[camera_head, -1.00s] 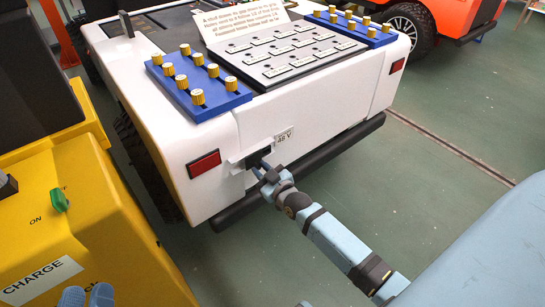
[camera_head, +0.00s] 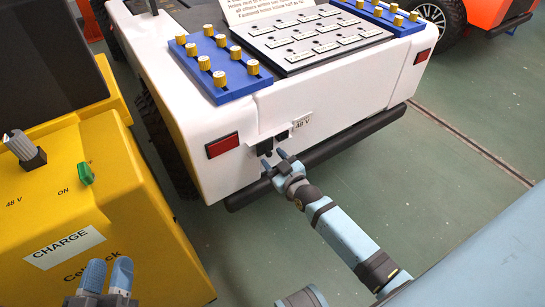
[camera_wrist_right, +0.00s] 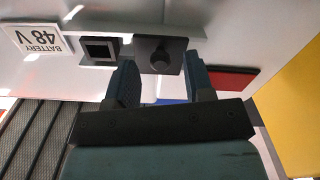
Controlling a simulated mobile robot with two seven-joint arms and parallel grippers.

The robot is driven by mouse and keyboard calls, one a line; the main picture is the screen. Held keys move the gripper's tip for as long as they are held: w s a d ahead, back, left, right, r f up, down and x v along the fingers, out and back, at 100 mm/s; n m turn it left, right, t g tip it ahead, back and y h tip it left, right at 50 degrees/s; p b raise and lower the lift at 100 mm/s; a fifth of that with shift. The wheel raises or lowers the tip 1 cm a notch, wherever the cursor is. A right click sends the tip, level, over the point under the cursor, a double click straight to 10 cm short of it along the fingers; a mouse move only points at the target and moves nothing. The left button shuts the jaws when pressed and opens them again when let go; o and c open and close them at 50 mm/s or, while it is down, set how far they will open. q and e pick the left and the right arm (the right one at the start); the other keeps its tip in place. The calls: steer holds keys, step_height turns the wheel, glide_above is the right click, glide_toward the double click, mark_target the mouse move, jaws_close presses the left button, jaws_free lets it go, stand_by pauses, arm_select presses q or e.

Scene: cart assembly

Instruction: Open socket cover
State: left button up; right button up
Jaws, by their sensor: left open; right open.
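The socket (camera_head: 282,136) is on the white cart's end face, beside the 48 V label. In the right wrist view, the socket (camera_wrist_right: 99,50) shows a square, uncovered opening. The dark socket cover (camera_head: 264,148) is beside it, away from the label. In the wrist view, the cover (camera_wrist_right: 172,48) carries a round knob (camera_wrist_right: 160,60). My right gripper (camera_head: 272,160) is open in front of the cover; its fingers (camera_wrist_right: 160,78) appear either side of the knob, holding nothing. My left gripper (camera_head: 107,272) is open and empty, at the lower left before the yellow charger.
The white cart (camera_head: 330,110) has a black bumper (camera_head: 340,143) below the socket. The yellow charger (camera_head: 120,210) stands at left, with a green switch (camera_head: 85,173) and a grey knob (camera_head: 27,150). Green floor (camera_head: 430,180) is free at right.

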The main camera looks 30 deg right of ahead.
arm_select(q)
step_height(320, 180, down, 6)
steer(key=s+a+g+y+p, duration=0.1)
steer(key=a+g+y+p, duration=0.1)
steer(key=p, duration=0.1)
steer(key=shift+a+f+g, duration=0.15)
steer(key=shift+a+g, duration=0.1)
steer(key=shift+g, duration=0.15)
arm_select(e)
steer(key=s+d, duration=0.1)
steer(key=s, duration=1.1)
steer(key=shift+s, duration=0.4)
